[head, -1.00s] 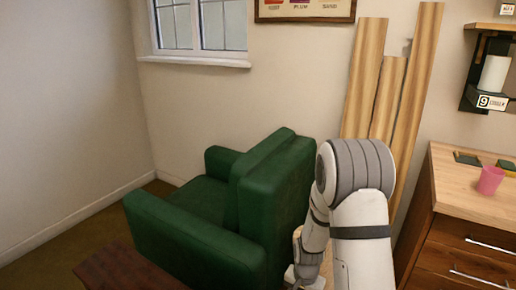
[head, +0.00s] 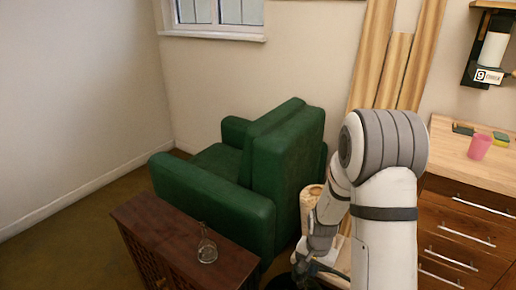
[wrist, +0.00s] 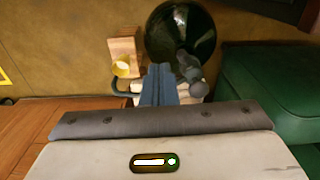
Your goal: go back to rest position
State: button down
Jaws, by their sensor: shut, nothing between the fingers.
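My gripper (wrist: 158,84) is shut and empty in the wrist view, its blue-grey fingers together and pointing down over the floor. In the head view my gripper (head: 306,264) hangs low at the bottom, right of the green armchair, with its fingertips partly hidden. My white and grey arm is folded, its large joint high at the right. No object is held.
A green armchair (head: 225,180) stands left of my arm. A dark wooden cabinet (head: 160,225) bears a glass flask (head: 207,246). A drawer bench (head: 466,222) with a pink cup (head: 479,147) stands right. A dark glossy round object (wrist: 180,32) lies below my gripper.

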jog(key=s+r+n+t+p, duration=0.1)
jog(key=s+r+p, duration=0.1)
jog(key=r, duration=0.8)
jog(key=s+r+n+p, duration=0.2)
jog(key=s+r+p, duration=0.1)
jog(key=r, duration=0.6)
jog(key=s+r+n+p, duration=0.1)
jog(key=s+r+p, duration=0.1)
jog(key=s+r, duration=0.4)
jog(key=s+a+r+n+t+p, duration=0.1)
jog(key=s+r+n+p, duration=0.1)
jog(key=s+r, duration=0.4)
notch_tip(320, 180, up, 5)
jog(key=shift+s+a+f+p, duration=0.1)
jog(key=shift+s+a+p, duration=0.2)
jog(key=shift+p, duration=0.35)
